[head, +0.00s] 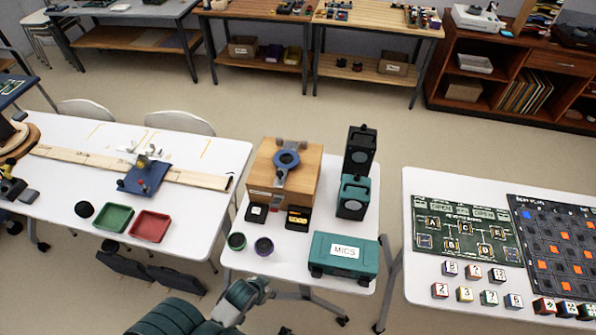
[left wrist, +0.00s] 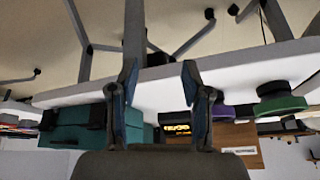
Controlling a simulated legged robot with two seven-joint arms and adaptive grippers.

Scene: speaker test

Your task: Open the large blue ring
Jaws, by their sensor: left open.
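The large blue ring (head: 287,158) sits on top of a wooden box (head: 306,176) on the middle white table, with a grey metal piece across it. In the left wrist view, which looks upside down, the box (left wrist: 238,150) shows only in part and I cannot see the blue ring. My left gripper (head: 264,284) is low in the head view, in front of the table's near edge and well short of the box. In the left wrist view its two fingers (left wrist: 158,78) are apart with nothing held between them. My right gripper is not in view.
A teal MICS case (head: 343,254), a green ring (head: 236,241) and a purple ring (head: 264,246) stand near the table's front edge. Small black devices (head: 298,217) are before the box. Black and teal speakers (head: 353,196) stand right of it.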

